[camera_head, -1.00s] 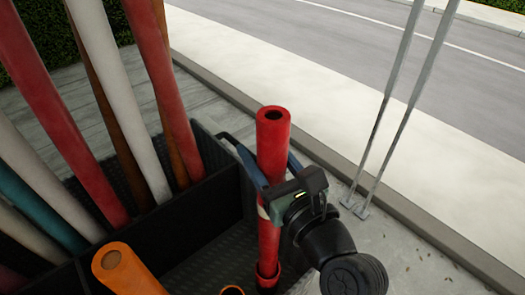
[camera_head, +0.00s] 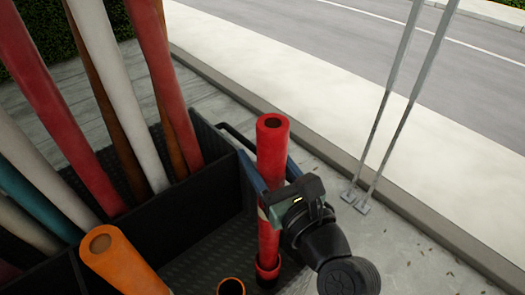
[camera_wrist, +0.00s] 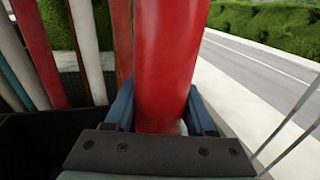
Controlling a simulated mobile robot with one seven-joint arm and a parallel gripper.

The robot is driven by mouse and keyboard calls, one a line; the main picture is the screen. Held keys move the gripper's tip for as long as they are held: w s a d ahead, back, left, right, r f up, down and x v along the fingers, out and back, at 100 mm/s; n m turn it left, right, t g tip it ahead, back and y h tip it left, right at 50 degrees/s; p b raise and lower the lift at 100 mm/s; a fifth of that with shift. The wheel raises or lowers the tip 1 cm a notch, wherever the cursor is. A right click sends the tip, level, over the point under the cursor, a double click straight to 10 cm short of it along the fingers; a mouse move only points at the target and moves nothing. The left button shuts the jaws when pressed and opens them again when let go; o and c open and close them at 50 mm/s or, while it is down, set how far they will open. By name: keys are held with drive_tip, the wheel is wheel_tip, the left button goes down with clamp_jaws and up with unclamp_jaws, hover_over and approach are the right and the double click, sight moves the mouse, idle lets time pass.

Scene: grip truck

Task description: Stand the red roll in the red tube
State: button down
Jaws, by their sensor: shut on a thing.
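The red roll (camera_head: 272,152) stands upright, with its hollow top end facing up. My gripper (camera_head: 268,180) is shut on it around the middle, with a blue finger on each side. In the wrist view the roll (camera_wrist: 170,65) fills the centre between the blue fingers of my gripper (camera_wrist: 163,108). The red tube (camera_head: 268,270) shows as a short red ring around the roll's lower end, on the floor of the black crate. The roll's bottom end is hidden inside the tube, so its depth there cannot be told.
An orange roll (camera_head: 125,262) leans at the lower left beside a short orange tube (camera_head: 231,287). Several long rolls stand in the black crate's (camera_head: 215,205) left compartment. Two thin metal poles (camera_head: 395,110) rise at the right. Pavement and road lie beyond.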

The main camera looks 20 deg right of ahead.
drive_tip(key=shift+f+b, duration=0.45)
drive_tip(key=shift+f, duration=0.9)
drive_tip(key=shift+c, duration=0.8)
unclamp_jaws()
drive_tip(key=shift+f, duration=0.1)
drive_tip(key=shift+s, duration=0.1)
drive_tip(key=s+d+b, duration=0.1)
drive_tip(key=s+b, duration=0.2)
drive_tip(key=s, duration=0.9)
drive_tip(key=shift+s, duration=0.4)
